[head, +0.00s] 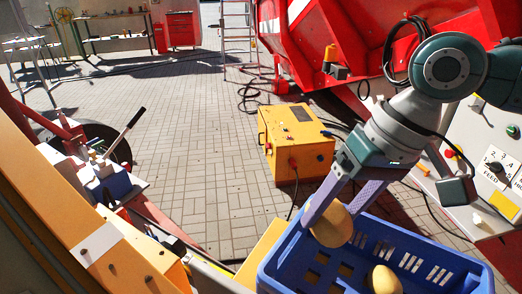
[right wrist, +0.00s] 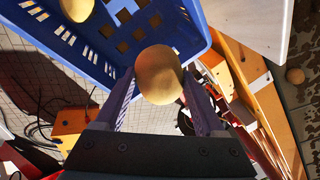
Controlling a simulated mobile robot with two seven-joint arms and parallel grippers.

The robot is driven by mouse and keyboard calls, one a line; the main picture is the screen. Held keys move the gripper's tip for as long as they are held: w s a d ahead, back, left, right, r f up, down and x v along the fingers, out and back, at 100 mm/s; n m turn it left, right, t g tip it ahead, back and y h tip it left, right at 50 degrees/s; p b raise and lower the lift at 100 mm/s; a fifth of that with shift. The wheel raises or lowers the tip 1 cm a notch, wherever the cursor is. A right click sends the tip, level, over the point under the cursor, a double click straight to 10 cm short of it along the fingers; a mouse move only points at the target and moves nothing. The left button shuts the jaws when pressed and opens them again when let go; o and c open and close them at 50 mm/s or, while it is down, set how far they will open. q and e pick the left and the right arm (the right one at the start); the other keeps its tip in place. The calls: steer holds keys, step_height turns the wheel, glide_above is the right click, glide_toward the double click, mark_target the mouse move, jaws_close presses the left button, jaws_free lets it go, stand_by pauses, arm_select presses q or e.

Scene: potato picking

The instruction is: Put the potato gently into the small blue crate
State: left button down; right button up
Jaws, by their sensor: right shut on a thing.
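My right gripper (head: 335,210) is shut on a tan potato (head: 334,226), one finger on each side of it. In the head view the held potato is over the far left part of the small blue crate (head: 447,258). The right wrist view shows the same potato (right wrist: 159,75) between the fingers, with the blue crate (right wrist: 195,25) behind it. Another potato (head: 384,280) lies inside the crate, and it also shows in the right wrist view (right wrist: 77,8). I cannot tell the held potato's exact height above the crate floor. My left gripper is not in view.
A yellow box (head: 296,143) with cables stands on the paved floor beyond the crate. A control panel (head: 497,165) with a knob is on the right. Orange machine beams (head: 60,200) run along the left.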

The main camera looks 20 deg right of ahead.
steer(key=shift+f, duration=0.1)
steer(key=o, duration=1.4)
steer(key=v, duration=1)
steer(key=shift+p, duration=0.3)
